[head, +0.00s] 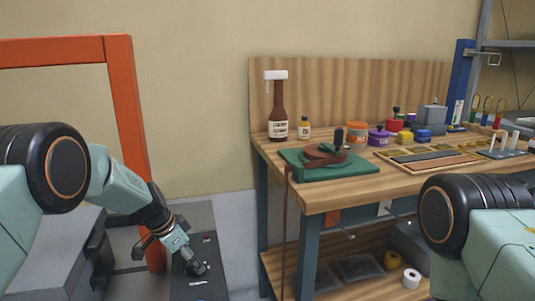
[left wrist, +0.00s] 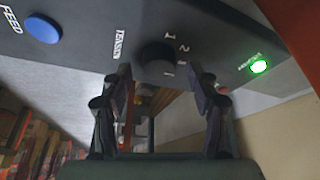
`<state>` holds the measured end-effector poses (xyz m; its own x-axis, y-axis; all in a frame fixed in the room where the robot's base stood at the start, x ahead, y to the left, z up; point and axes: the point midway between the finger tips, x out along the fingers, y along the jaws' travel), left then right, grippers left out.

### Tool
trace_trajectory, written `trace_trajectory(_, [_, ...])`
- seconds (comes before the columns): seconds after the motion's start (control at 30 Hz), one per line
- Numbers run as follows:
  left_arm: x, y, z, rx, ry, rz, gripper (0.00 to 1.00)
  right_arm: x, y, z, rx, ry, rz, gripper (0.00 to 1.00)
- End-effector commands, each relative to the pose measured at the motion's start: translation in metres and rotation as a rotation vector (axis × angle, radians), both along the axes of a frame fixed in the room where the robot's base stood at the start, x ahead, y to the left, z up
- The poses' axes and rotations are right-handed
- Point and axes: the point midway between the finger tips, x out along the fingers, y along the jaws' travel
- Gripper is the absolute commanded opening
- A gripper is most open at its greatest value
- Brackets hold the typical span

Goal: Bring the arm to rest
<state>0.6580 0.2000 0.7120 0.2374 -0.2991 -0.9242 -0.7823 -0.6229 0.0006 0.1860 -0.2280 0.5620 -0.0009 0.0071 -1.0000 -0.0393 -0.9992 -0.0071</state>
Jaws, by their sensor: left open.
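My left gripper (head: 192,266) is low at the left of the head view, over a dark control panel (head: 208,290). In the left wrist view its two fingers (left wrist: 161,78) are spread apart with nothing between them. A black knob (left wrist: 157,57) with numbers beside it is just beyond the fingertips. I cannot tell whether the fingers touch it. My right arm's links show at the right edge of the head view, but its gripper is out of view.
The panel also carries a blue button (left wrist: 44,29) marked FEED and a lit green lamp (left wrist: 259,66). An orange frame (head: 127,110) stands behind my left arm. A wooden workbench (head: 322,200) holds bottles, jars and a green-based tool (head: 300,172).

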Motion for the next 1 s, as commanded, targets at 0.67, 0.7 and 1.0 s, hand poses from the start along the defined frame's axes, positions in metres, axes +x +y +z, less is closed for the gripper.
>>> trace_trajectory(0.67, [-0.025,0.032,0.098,-0.002,-0.002,0.001,0.60,0.000,0.000,0.000,0.000,0.000,0.000,0.76])
trace_trajectory(0.7, [-0.027,0.033,0.102,-0.002,-0.001,0.001,0.60,0.000,0.000,0.000,0.000,0.000,0.000,0.76])
trace_trajectory(1.0, [-0.016,0.019,0.057,0.001,0.004,-0.001,0.60,0.000,0.000,0.000,0.000,0.000,0.000,0.76])
